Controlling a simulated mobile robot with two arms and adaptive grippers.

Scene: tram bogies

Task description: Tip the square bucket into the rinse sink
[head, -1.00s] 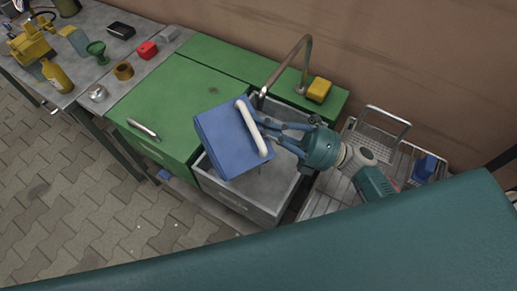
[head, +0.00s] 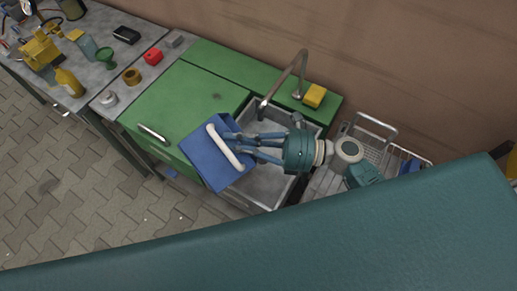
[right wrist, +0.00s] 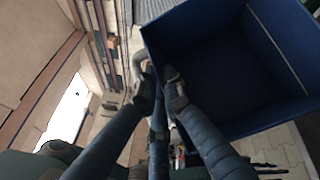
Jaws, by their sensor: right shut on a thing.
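The square blue bucket (head: 207,166) with a white handle (head: 224,147) hangs over the left front edge of the rinse sink (head: 268,187). It looks tilted; its dark inside (right wrist: 235,60) faces the camera in the right wrist view. My right gripper (head: 238,148) reaches over the sink from the right and is shut on the bucket at its handle side. The fingers hide whether they grip the handle or the rim. The sink is a grey basin, partly covered by the bucket and my arm. My left gripper is out of view.
A bent tap (head: 290,80) rises behind the sink, with a yellow sponge (head: 314,95) beside it. A wire rack (head: 375,130) stands to the right. The green counter (head: 190,95) at left holds a metal-coloured bar (head: 153,133). Bottles and small items crowd the far left bench.

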